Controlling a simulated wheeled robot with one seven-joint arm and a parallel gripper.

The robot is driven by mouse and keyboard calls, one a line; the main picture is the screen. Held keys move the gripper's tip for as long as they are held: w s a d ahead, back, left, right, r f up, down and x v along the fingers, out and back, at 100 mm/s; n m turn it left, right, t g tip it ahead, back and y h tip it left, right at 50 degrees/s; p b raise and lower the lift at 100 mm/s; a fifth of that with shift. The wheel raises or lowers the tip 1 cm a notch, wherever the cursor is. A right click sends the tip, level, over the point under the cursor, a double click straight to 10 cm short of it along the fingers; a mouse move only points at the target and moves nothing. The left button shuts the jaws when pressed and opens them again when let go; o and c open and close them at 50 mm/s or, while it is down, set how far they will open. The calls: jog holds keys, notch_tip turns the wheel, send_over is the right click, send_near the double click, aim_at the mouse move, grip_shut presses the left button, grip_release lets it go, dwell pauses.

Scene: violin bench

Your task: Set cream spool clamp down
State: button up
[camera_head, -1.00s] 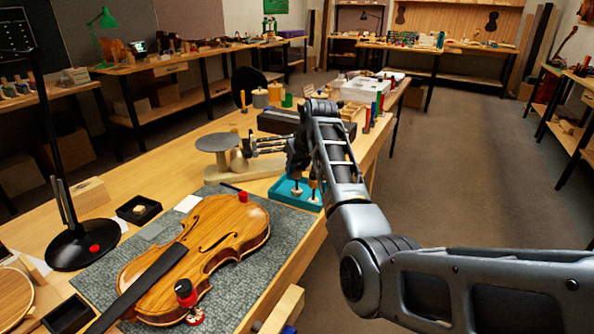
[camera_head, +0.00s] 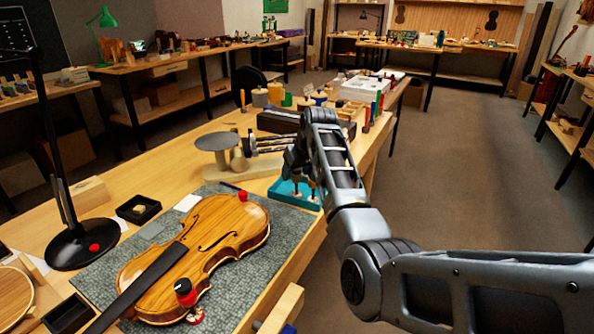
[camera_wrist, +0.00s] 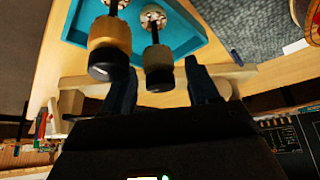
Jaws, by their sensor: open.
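Two spool clamps stand in a teal tray (camera_head: 278,193) on the bench, just right of the violin (camera_head: 208,232). In the wrist view, the paler, greyish-tan clamp (camera_wrist: 160,76) appears to be the cream one. It stands upright in the teal tray (camera_wrist: 188,38), its dark-tipped end between my two fingers in the picture, with gaps on both sides. The other clamp (camera_wrist: 110,38) is orange-brown and stands to its left, outside the fingers. My gripper (camera_wrist: 159,72) is open and holds nothing.
A round grey plate on a wooden stand (camera_head: 217,141) is left of my gripper. A dark box (camera_head: 280,121), jars and a white box (camera_head: 362,88) stand farther back. A grey mat (camera_head: 288,228) lies under the violin. The floor at right is clear.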

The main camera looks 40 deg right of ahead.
jog(key=shift+r, duration=0.1)
jog(key=v, duration=1.2)
